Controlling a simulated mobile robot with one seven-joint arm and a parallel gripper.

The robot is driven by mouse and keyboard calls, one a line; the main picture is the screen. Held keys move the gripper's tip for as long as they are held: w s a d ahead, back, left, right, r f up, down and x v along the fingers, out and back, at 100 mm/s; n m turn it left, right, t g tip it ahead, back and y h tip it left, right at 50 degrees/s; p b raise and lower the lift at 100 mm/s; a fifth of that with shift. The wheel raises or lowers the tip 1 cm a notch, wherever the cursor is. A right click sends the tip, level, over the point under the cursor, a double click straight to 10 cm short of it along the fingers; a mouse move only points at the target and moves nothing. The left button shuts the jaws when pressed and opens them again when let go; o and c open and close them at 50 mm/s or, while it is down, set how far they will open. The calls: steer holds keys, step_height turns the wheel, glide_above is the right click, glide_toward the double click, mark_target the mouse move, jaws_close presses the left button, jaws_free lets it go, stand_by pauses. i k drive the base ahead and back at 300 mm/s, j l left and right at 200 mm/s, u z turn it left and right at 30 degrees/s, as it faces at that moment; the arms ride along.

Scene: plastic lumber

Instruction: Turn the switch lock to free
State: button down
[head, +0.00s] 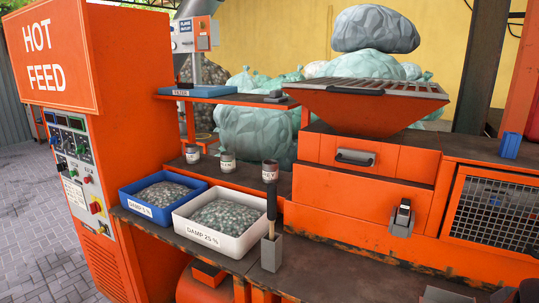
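A grey metal fitting with a black, upright lever-like part (402,217) is mounted on the front of the orange machine (330,205), right of centre. It may be the switch lock, but it is too small for me to read any marking or tell its setting. My gripper is not in view.
A blue bin (129,203) and a white bin (174,222) of flakes stand on the dark bench, beside a grey holder (271,253) with a black-handled tool. Several small jars stand behind. A hopper (368,105) rises above the machine. The bench right of the holder is mostly clear.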

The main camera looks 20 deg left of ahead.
mark_target(102, 230)
steer(key=u, duration=2.15)
steer(key=i+j+z, duration=0.15)
steer(key=j, duration=0.3)
steer(key=i+j+z, duration=0.15)
steer(key=j, duration=0.3)
steer(key=i+j+z, duration=0.15)
steer(key=j, duration=0.3)
steer(key=i+j+z, duration=0.1)
steer(key=i, duration=0.35)
steer(key=i+j+z, duration=0.1)
steer(key=i+j, duration=0.2)
steer(key=i, duration=0.2)
steer(key=i+j+z, duration=0.1)
steer(key=i+j, duration=0.2)
steer(key=i, duration=0.15)
steer(key=i+j, duration=0.25)
steer(key=i, duration=0.2)
steer(key=z, duration=0.05)
